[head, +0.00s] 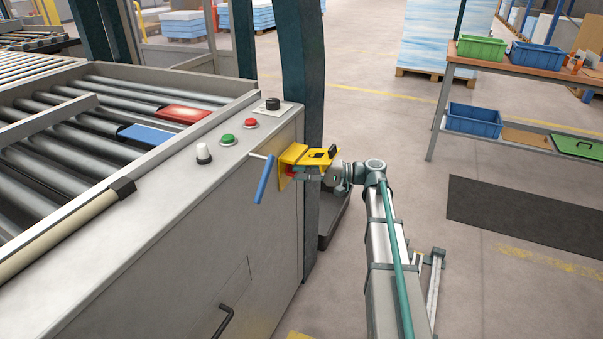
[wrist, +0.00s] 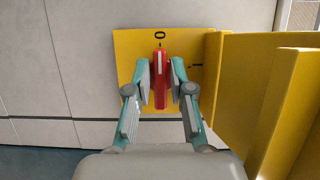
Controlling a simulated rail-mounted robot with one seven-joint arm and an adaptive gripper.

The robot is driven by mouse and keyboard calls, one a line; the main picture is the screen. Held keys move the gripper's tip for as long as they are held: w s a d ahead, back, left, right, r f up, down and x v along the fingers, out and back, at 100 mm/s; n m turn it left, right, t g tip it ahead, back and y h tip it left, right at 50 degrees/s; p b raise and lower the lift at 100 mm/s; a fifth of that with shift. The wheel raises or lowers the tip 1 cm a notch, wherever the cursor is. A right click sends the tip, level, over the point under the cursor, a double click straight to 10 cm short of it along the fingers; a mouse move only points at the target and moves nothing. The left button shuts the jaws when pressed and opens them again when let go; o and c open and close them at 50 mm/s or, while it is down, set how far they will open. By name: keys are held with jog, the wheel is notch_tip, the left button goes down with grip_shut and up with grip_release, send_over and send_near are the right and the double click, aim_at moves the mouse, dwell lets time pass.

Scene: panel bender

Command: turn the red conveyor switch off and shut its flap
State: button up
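The red conveyor switch (wrist: 160,72) is on a yellow plate (wrist: 126,50) in the wrist view. Its handle stands upright, with its white-marked end at the 0 mark; a line mark is to its right. In the head view the switch (head: 291,172) is mostly hidden. The yellow flap (wrist: 250,85) stands open, sticking out from the plate's right side; in the head view the flap (head: 322,155) juts out above my gripper. My gripper (wrist: 161,82) has one finger on each side of the handle, with narrow gaps seeming to show. In the head view my gripper (head: 305,172) is partly hidden by the flap.
A blue-handled lever (head: 264,180) sticks out left of the yellow plate. Green (head: 227,140) and red (head: 251,124) buttons and a black knob (head: 273,103) sit on the machine's top. A dark green post (head: 300,60) stands close behind the flap.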

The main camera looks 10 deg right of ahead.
jog(key=shift+o, duration=1)
jog(key=shift+d, duration=0.1)
jog(key=v, duration=1.2)
